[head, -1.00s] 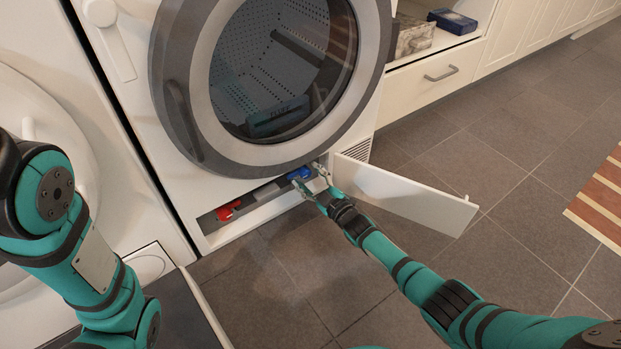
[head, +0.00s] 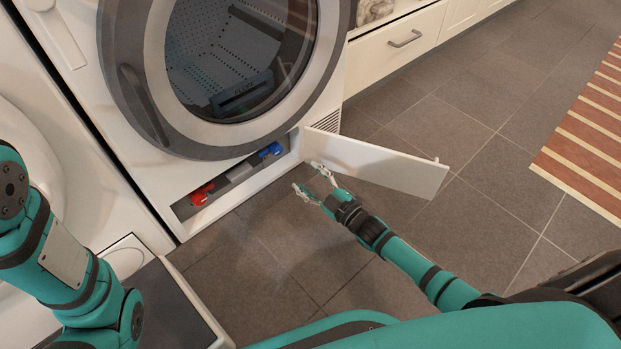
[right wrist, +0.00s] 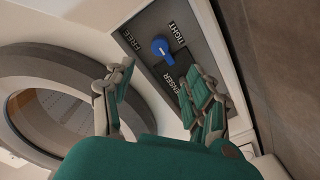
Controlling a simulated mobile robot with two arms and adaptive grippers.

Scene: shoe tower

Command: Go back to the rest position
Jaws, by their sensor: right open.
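My right gripper (head: 316,183) is open and empty in front of the washing machine's low compartment (head: 236,172), above the tiled floor. In the right wrist view its spread fingers (right wrist: 160,98) frame a blue knob (right wrist: 161,47) on a grey panel lettered "FREE", "TIGHT" and a partly covered word; the fingers are apart from the knob. In the head view the blue knob (head: 270,150) sits at the compartment's right and a red knob (head: 201,194) at its left. My left arm shows at the left edge; its gripper is out of view.
The compartment's white flap (head: 375,163) stands open to the right, close to my right gripper. The round washer door (head: 237,60) is above. A dark-topped open drawer or box (head: 170,310) is at the lower left. Floor is clear right, up to a striped rug (head: 590,130).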

